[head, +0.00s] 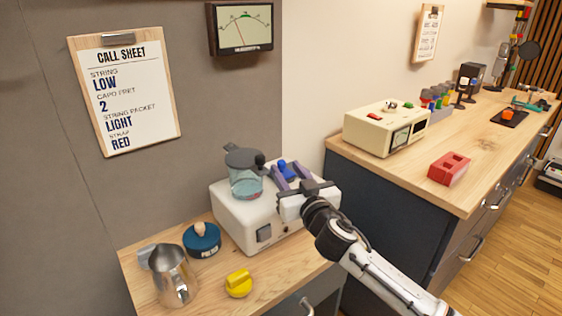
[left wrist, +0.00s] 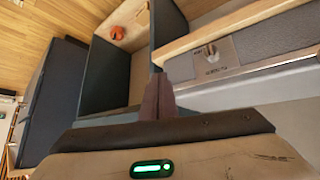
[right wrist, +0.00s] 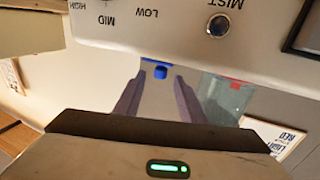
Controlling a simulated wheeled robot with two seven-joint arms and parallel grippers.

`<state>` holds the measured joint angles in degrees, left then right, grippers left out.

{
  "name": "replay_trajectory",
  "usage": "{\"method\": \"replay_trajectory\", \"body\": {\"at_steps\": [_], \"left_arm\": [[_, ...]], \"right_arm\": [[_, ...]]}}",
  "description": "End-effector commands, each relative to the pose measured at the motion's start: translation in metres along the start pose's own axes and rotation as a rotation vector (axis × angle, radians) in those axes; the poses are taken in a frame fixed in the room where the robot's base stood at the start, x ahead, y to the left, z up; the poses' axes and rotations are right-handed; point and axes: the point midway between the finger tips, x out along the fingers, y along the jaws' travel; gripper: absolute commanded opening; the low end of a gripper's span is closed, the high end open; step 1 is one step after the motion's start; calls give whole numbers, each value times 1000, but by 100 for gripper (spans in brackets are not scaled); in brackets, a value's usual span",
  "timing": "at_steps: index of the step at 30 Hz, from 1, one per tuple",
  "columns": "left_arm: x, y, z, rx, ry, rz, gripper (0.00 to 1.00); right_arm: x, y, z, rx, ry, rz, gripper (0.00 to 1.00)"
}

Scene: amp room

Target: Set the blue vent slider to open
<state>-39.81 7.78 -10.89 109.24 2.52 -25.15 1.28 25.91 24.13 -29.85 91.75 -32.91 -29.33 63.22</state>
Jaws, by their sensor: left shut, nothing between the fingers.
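The blue vent slider (head: 287,170) is a small blue knob on top of the white humidifier (head: 228,212), right of its clear tank with a grey lid (head: 245,172). My right gripper (head: 283,175) is over the top of the humidifier, with its fingers apart. In the right wrist view the blue slider (right wrist: 158,70) shows between the tips of the open right fingers (right wrist: 158,80); I cannot tell whether they touch it. The slider's setting marks are not readable. My left gripper (left wrist: 158,95) is shut and empty in the left wrist view, away from the humidifier.
An open drawer shows in the left wrist view (left wrist: 118,70).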

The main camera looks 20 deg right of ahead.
Motion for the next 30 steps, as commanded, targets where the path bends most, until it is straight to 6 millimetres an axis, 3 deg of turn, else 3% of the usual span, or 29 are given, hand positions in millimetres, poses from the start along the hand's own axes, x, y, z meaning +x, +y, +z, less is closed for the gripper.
{"method": "replay_trajectory", "body": {"at_steps": [3, 9, 20, 23, 27, 30], "left_arm": [[-1, 0, 0, 0, 0, 0, 0], [0, 0, -1, 0, 3, 1, 0], [3, -1, -12, 3, 23, 0, 0], [3, -1, -12, 3, 23, 0, 0], [2, -1, -12, 3, 23, 0, 0], [2, 0, -10, 3, 21, 0, 0]], "right_arm": [[21, 0, -1, 0, 1, 1, 37], [40, 0, 0, 0, 0, 0, 37], [46, 0, 1, 0, -1, 0, 37], [46, 0, 1, 0, -1, 0, 25], [46, 0, 1, 0, -1, 0, 1], [46, 0, 1, 0, -1, 0, 0]]}}
